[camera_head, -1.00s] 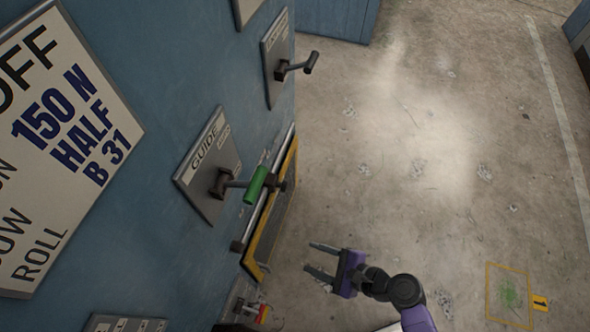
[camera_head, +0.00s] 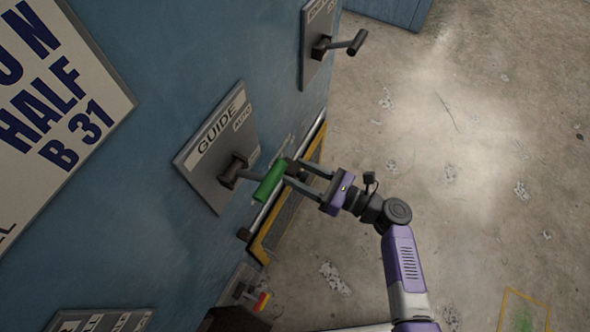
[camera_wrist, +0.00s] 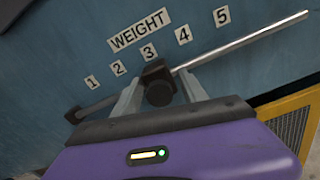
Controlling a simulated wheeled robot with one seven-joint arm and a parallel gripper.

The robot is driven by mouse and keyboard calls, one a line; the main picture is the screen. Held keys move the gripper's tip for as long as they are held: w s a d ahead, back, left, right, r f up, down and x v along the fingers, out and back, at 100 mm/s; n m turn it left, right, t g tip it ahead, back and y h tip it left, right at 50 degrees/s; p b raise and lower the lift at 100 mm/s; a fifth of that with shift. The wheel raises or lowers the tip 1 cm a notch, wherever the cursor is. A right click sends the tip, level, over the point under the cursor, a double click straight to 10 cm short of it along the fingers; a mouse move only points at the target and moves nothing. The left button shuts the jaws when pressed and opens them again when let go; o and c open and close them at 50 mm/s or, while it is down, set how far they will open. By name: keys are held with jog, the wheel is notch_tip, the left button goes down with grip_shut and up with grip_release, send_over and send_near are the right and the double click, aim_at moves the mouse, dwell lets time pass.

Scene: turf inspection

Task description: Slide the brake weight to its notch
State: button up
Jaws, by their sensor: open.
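The brake weight (camera_wrist: 159,88) is a dark block on a metal rod (camera_wrist: 255,40) in the wrist view. It sits just below the number 3 plate (camera_wrist: 149,53). My gripper (camera_wrist: 158,80) is open, with one finger on each side of the weight. Whether the fingers touch it I cannot tell. A WEIGHT label (camera_wrist: 139,30) is above the plates numbered 1 to 5. In the head view my gripper (camera_head: 291,171) reaches to the rod on the blue wall, and the green handle partly hides the fingertips.
A GUIDE lever with a green handle (camera_head: 269,181) sticks out close to my fingers. Another dark lever (camera_head: 345,45) is further up the blue wall. A yellow-edged grille (camera_head: 285,215) is below the rod. The concrete floor (camera_head: 460,140) to the right is open.

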jog(key=shift+x, duration=0.75)
grip_shut()
dwell(0.9)
